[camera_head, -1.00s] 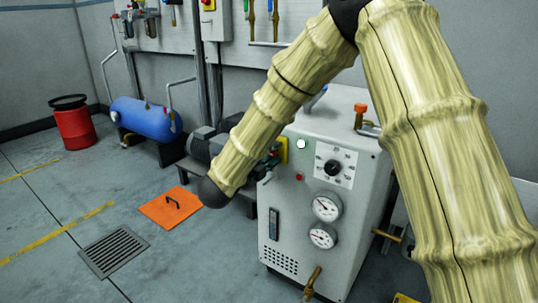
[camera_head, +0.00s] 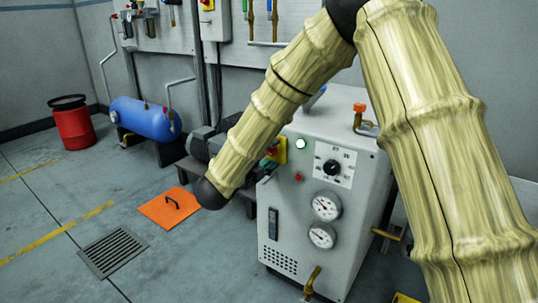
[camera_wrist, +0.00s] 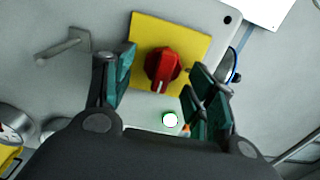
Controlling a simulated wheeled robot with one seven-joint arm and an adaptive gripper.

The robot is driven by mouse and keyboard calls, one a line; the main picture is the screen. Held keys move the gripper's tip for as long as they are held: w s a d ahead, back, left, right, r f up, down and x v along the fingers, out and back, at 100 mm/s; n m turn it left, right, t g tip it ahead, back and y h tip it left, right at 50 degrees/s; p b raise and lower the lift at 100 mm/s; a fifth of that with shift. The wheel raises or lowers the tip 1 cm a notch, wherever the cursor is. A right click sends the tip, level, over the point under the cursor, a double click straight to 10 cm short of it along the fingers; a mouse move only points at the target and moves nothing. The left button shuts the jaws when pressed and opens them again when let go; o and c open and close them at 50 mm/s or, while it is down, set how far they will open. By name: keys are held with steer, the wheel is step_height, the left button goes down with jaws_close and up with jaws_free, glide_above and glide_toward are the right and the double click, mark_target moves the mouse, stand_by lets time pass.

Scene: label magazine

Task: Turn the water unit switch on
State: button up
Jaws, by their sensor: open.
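The water unit (camera_head: 340,190) is a light grey cabinet with a black dial and two round gauges. Its switch (camera_wrist: 163,70) is a red rotary knob with a white mark on a yellow plate (camera_wrist: 192,35), centred in the wrist view. In the head view the yellow plate (camera_head: 282,150) shows just behind my gripper, and my arm hides part of that area. My gripper (camera_wrist: 161,74) is open, with its green-padded fingers on either side of the knob. I cannot tell whether a finger touches it. A lit greenish-white lamp (camera_head: 301,144) is beside the switch.
A metal lever handle (camera_wrist: 62,45) sticks out left of the fingers in the wrist view. A brass tap (camera_head: 312,280) juts from the unit's lower front. A blue tank (camera_head: 146,120) and red bin (camera_head: 75,127) stand at left. An orange floor hatch (camera_head: 168,210) lies before the unit.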

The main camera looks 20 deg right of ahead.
steer(key=v, duration=1.1)
steer(key=shift+s+a, duration=0.15)
steer(key=shift+s, duration=0.1)
